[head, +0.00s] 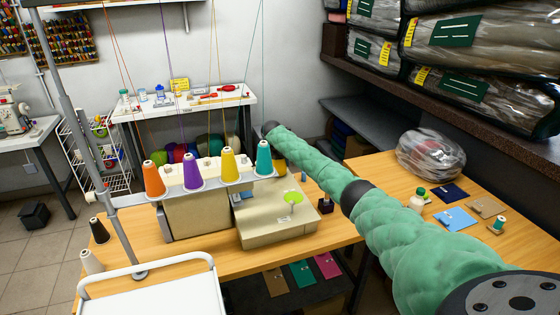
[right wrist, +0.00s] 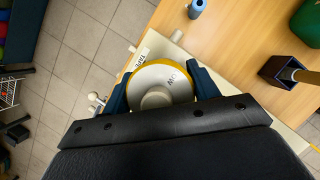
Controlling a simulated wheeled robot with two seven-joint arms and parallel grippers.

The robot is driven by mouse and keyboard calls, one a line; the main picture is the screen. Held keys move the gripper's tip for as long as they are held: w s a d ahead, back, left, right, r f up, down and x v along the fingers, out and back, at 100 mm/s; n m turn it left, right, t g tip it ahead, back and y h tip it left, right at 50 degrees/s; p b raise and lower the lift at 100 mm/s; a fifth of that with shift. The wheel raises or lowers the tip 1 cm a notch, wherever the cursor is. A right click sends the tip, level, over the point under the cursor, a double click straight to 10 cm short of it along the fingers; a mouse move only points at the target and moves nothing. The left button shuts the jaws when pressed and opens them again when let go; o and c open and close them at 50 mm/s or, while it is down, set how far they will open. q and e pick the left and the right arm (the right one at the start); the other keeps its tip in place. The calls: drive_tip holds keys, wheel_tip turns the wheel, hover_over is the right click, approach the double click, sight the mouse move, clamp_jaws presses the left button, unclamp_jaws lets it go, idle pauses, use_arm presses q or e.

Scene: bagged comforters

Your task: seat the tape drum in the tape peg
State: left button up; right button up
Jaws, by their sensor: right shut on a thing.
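The tape drum (right wrist: 172,80) is a pale disc with a yellow rim, dark lettering and a grey round hub. My right gripper (right wrist: 160,86) is shut on it, with a dark blue finger on each side. A small white label reading TAPE (right wrist: 142,58) shows just past the drum's rim. I cannot make out the tape peg for certain; the drum may hide it. I cannot tell whether the drum touches anything below. In the head view my right arm reaches past the sewing machine (head: 196,217), and its gripper is not clear there. My left gripper is out of view.
A dark square holder (right wrist: 283,70) and a blue spool (right wrist: 197,8) stand on the wooden table (right wrist: 235,50). A white cart (head: 150,295) is in front. Bagged comforters (head: 480,45) fill shelves at right.

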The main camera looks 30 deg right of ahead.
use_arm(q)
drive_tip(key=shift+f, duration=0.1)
use_arm(e)
drive_tip(key=shift+f, duration=0.4)
drive_tip(key=o, duration=1.5)
drive_tip(key=shift+c, duration=0.2)
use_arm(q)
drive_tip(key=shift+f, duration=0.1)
use_arm(e)
drive_tip(key=shift+p+v, duration=1.2)
drive_tip(key=shift+s+a+r+p, duration=0.1)
drive_tip(key=shift+a+r+p, duration=0.05)
drive_tip(key=shift+r+p, duration=1.05)
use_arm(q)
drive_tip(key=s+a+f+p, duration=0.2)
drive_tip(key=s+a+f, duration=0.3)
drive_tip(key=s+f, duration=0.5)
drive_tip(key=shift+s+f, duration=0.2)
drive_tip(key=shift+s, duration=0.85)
use_arm(e)
drive_tip(key=shift+v, duration=1.05)
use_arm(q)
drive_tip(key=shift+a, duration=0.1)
use_arm(e)
drive_tip(key=shift+r, duration=0.1)
